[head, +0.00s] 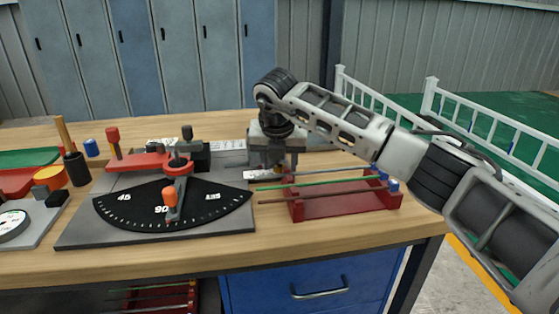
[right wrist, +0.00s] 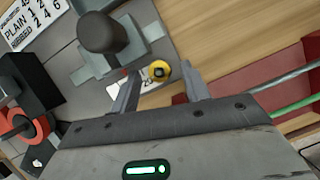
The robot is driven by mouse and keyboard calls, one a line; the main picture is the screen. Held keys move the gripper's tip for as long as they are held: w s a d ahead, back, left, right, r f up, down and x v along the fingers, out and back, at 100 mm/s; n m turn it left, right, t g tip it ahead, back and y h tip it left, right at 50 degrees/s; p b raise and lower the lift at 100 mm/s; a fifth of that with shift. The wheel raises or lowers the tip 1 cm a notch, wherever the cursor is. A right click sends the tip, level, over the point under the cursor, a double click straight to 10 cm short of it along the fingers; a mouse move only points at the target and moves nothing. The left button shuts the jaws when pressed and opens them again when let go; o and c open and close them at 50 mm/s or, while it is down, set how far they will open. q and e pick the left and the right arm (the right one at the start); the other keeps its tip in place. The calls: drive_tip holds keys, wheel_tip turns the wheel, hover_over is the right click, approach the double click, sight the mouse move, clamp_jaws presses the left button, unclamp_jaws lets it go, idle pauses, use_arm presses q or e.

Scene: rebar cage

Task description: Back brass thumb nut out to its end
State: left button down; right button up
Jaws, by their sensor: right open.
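The brass thumb nut (right wrist: 159,70) is a small yellow-gold round piece with a dark centre in the right wrist view. It lies between the two fingertips of my right gripper (right wrist: 161,82), with a visible gap to each finger. The gripper is open; whether a finger touches the nut from below cannot be told. In the head view my right gripper (head: 279,165) points down over the bench, at the right end of the bending plate, and I cannot make out the nut there. My left gripper is out of view.
A grey plate with a black angle dial (head: 130,211) and orange-tipped lever (head: 170,200) lies left of the gripper. A red rack (head: 345,205) holding rods stands close on the right. In the right wrist view a dark round knob (right wrist: 103,32) stands near the fingers.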

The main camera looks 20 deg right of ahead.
drive_tip(key=c, duration=1)
drive_tip(key=shift+n, duration=0.4)
drive_tip(key=n, duration=0.1)
drive_tip(key=n+y, duration=0.1)
drive_tip(key=n, duration=0.1)
drive_tip(key=shift+d+y, duration=0.2)
drive_tip(key=shift+y, duration=0.1)
drive_tip(key=n, duration=0.1)
drive_tip(key=n+y, duration=0.1)
drive_tip(key=n, duration=0.1)
drive_tip(key=shift+d+r+n+p, duration=0.15)
drive_tip(key=shift+n+p, duration=0.15)
drive_tip(key=shift+p, duration=0.05)
drive_tip(key=n+y, duration=0.1)
drive_tip(key=n, duration=0.1)
drive_tip(key=n+y+p, duration=0.1)
drive_tip(key=n, duration=0.1)
drive_tip(key=shift+w+d, duration=0.1)
drive_tip(key=shift+d, duration=0.1)
drive_tip(key=shift+n+g+p, duration=0.4)
drive_tip(key=shift+n+p, duration=0.15)
drive_tip(key=shift+n, duration=0.35)
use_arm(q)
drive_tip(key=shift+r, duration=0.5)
use_arm(e)
drive_tip(key=shift+n+y, duration=0.3)
drive_tip(key=shift+n, duration=0.1)
